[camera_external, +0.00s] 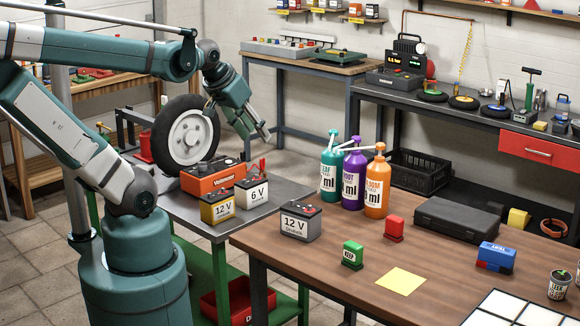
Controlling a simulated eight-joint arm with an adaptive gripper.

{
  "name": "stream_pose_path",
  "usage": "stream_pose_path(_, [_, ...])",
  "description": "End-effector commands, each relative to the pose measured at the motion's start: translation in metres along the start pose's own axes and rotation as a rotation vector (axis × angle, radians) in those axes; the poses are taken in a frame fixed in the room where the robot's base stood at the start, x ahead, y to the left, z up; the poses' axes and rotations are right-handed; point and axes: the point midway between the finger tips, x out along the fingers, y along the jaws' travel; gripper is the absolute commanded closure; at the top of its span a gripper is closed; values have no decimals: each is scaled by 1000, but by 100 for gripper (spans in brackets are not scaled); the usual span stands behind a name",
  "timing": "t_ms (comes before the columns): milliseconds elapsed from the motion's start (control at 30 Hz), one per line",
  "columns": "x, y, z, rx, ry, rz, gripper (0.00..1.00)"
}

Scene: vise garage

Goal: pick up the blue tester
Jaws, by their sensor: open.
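A small blue box (496,256) with white lettering sits on the right part of the brown wooden table; it looks like the blue tester, though its label is too small to read surely. Its lower part shows some red at the side. My gripper (257,135) is open and empty. It hangs high at the left, beside the wheel and above the grey side table, far from the blue box. Nothing covers the blue box.
A red block (394,228), a green block (352,254), a yellow sheet (401,282) and a 12 V battery (300,222) are on the brown table (330,288). Pump bottles (353,180) and a black case (457,218) stand behind. A cup (559,285) is right of the blue box.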

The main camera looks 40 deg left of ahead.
Motion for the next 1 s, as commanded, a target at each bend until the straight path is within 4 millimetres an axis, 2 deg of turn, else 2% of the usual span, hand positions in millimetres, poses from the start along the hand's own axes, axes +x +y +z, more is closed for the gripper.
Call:
stream_pose_path(467, [4,48,-73,164,-73,59,60])
stream_pose_path(1000, [28,123,-148,367,-155,128,60])
